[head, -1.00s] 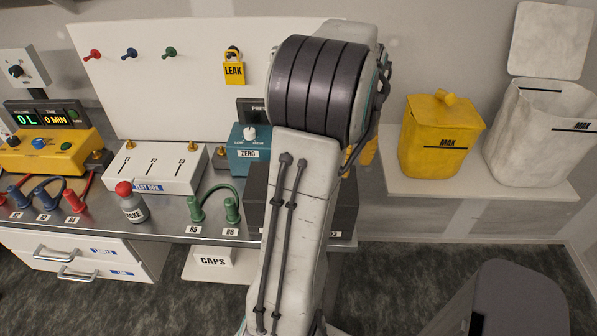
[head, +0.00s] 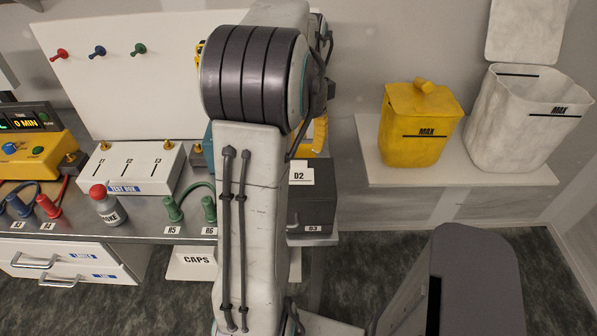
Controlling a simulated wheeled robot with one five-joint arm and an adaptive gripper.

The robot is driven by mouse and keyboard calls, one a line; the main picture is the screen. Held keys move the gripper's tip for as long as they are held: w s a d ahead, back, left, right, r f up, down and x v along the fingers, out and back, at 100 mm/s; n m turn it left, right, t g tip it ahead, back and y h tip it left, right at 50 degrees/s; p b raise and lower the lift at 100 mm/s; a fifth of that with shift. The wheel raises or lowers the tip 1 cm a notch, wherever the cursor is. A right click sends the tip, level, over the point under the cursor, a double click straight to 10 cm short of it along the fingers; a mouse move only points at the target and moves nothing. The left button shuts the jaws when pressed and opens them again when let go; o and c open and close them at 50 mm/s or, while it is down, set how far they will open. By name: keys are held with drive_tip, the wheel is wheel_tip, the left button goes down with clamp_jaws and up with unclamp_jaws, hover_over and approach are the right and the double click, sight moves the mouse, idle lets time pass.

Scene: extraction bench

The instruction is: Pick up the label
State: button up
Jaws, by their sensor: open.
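My gripper is not in view; my arm fills the middle of the head view and hides part of the bench behind it. Which label is meant cannot be told. A white card marked D2 (head: 298,174) shows just right of my arm, at the top of a dark grey box (head: 316,205). The box bears a small D3 tag (head: 312,228). A drawer marked LABELS (head: 60,252) is shut under the bench at the left.
On the bench (head: 140,229) stand a white test box (head: 130,170), a red-capped bottle (head: 107,206) and green plugs (head: 174,208). A yellow bin (head: 414,140) and a white bin (head: 520,125) stand on a shelf (head: 400,178) at the right.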

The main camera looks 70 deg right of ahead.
sight(301, 169)
drive_tip(key=shift+f+m, duration=0.3)
drive_tip(key=shift+f, duration=0.45)
drive_tip(key=shift+w+f+p, duration=0.2)
drive_tip(key=shift+f+p, duration=0.25)
drive_tip(key=shift+f, duration=2.5)
drive_tip(key=shift+a, duration=0.1)
drive_tip(key=shift+c, duration=0.2)
clamp_jaws()
